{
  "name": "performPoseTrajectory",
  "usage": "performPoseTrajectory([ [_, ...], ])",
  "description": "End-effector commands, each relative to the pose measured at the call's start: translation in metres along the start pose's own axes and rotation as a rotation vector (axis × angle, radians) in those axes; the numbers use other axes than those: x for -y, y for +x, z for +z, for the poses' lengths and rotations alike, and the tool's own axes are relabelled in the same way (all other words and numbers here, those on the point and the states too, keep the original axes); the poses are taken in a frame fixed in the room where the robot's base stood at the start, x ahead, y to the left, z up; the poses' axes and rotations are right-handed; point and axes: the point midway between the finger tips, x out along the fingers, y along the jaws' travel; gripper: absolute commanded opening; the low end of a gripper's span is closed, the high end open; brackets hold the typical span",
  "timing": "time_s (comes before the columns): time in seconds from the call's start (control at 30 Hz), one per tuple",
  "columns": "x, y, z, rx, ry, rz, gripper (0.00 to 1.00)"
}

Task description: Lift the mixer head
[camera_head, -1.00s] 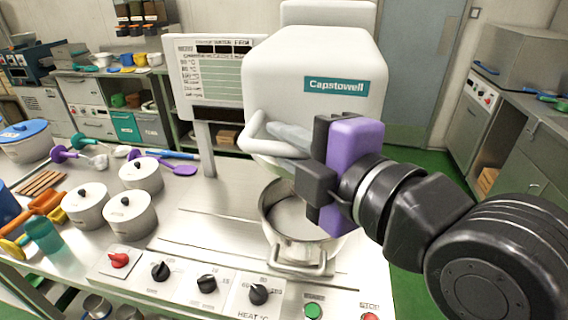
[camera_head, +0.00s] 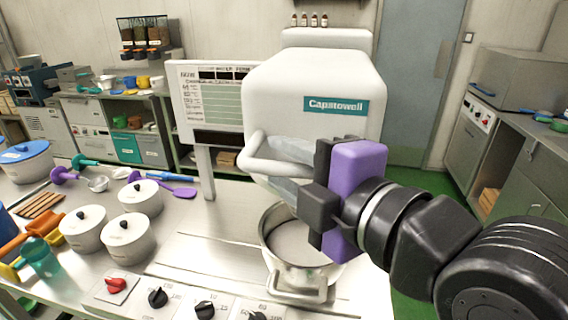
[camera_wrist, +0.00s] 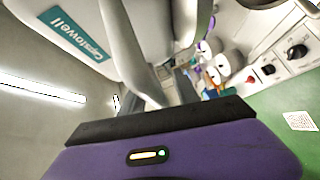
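The white mixer head (camera_head: 315,80) with a teal "Capstowell" label stands over the steel bowl (camera_head: 290,280) in the head view. Its pale looped handle (camera_head: 256,162) sticks out at the front left. My purple and black gripper (camera_head: 318,192) is at the right end of that handle, above the bowl. In the wrist view, the mixer head (camera_wrist: 70,35) is at upper left and the handle (camera_wrist: 140,75) runs down behind my gripper's black edge.
White lidded pots (camera_head: 128,238), scoops and spoons lie on the steel counter at left. A panel of knobs (camera_head: 158,298) runs along the front edge. A display board (camera_head: 208,105) stands left of the mixer. A grey door (camera_head: 415,80) is behind.

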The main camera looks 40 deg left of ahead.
Motion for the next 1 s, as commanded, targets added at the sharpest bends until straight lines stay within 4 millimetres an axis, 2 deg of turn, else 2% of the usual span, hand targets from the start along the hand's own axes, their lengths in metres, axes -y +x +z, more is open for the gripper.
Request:
performPoseTrajectory([
  [0.3,0.002,-0.048,0.001,0.004,-0.003,0.002,0.38],
  [0.5,0.001,-0.07,0.001,0.002,-0.001,0.001,0.38],
  [1.0,0.0,-0.075,0.0,0.001,0.0,0.0,0.38],
])
